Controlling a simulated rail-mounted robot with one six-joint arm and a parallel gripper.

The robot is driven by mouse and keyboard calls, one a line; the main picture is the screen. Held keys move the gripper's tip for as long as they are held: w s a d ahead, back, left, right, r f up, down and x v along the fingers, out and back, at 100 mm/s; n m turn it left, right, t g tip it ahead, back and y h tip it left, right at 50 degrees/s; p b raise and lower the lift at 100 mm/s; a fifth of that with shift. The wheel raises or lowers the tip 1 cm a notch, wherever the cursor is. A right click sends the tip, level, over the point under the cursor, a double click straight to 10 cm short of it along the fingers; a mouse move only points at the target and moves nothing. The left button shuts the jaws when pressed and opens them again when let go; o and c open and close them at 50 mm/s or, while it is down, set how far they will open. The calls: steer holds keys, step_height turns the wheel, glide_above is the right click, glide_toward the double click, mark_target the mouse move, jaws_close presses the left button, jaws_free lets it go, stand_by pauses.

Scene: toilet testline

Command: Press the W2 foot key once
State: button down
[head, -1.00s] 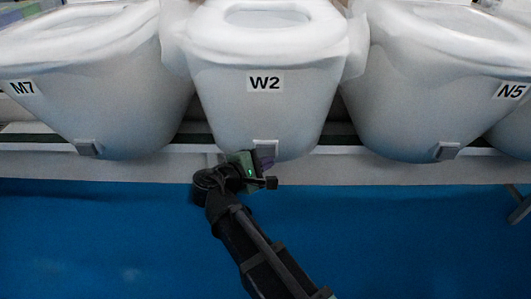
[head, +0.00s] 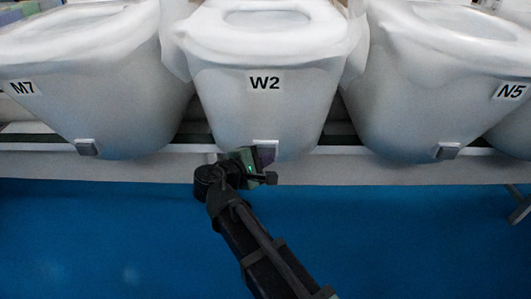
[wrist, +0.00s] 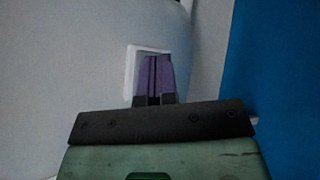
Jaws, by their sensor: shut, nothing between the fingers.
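The W2 toilet (head: 262,115) stands in the middle of the head view, with its W2 label on the front. Its foot key (head: 264,143) is a small pale plate low on the bowl, partly hidden by my gripper. My gripper (head: 266,154) is shut and empty, with its fingertips right in front of the key. In the wrist view, the purple fingers (wrist: 155,78) are together and overlap the white-edged key (wrist: 132,72), hiding most of its face. I cannot tell whether the fingertips touch it.
The M7 toilet (head: 105,95) stands to the left and the N5 toilet (head: 435,95) to the right, each with its own key low on the front. A pale ledge (head: 90,167) runs below the toilets. The blue floor (head: 100,235) in front is clear.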

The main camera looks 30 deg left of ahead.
steer(key=shift+w+a, duration=0.15)
steer(key=shift+w, duration=0.05)
steer(key=shift+s, duration=0.1)
stand_by(0.4)
steer(key=shift+s+d, duration=0.45)
steer(key=shift+s, duration=0.2)
steer(key=shift+s+d, duration=0.1)
steer(key=s, duration=0.1)
steer(key=s+d, duration=0.2)
steer(key=s, duration=0.1)
steer(key=shift+d, duration=0.25)
stand_by(0.5)
